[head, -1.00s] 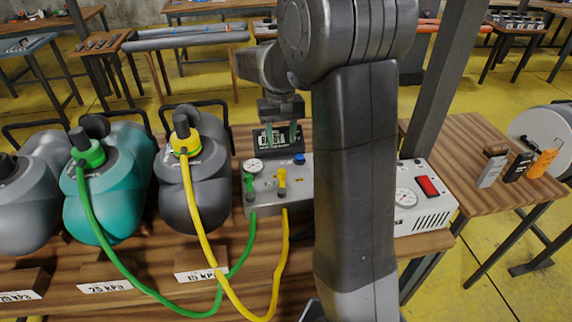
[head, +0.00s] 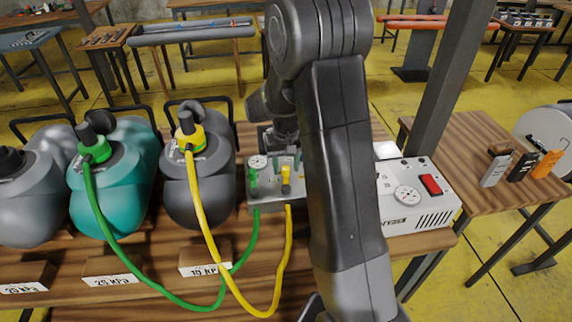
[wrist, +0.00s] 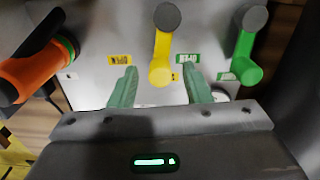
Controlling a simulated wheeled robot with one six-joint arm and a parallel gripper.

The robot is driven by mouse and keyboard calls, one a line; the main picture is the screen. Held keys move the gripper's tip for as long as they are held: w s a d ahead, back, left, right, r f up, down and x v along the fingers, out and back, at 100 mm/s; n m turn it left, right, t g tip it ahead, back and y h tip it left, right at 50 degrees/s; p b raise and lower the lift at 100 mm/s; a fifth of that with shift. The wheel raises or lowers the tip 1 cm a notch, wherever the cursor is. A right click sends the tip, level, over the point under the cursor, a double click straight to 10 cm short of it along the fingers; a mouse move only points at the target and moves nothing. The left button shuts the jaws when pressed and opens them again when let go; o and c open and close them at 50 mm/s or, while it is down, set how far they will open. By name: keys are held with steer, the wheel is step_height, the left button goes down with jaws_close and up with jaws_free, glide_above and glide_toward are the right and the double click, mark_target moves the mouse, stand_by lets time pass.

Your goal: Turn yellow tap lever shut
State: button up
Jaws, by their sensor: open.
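The yellow tap lever (head: 286,176) stands on a grey tap panel (head: 268,203), beside a green lever (head: 253,178). In the wrist view the yellow lever (wrist: 162,50) runs up and down the picture, with a grey round cap at its top. The green lever (wrist: 243,48) is to its right. My gripper (wrist: 160,82) is open, with one green finger on each side of the yellow lever's lower end; gaps show on both sides. In the head view my gripper (head: 283,155) is just above the panel, partly hidden by my arm.
A gauge (head: 257,162) sits beside the levers. A white box with a red switch (head: 431,184) stands right. An orange part (wrist: 25,75) is left in the wrist view.

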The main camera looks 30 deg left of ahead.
mark_target(283, 168)
jaws_close()
steer(key=shift+s+a+n+b, duration=0.25)
steer(key=shift+a+n+b, duration=0.1)
steer(key=shift+n, duration=0.65)
jaws_free()
step_height(283, 168, up, 14)
steer(key=shift+f, duration=0.15)
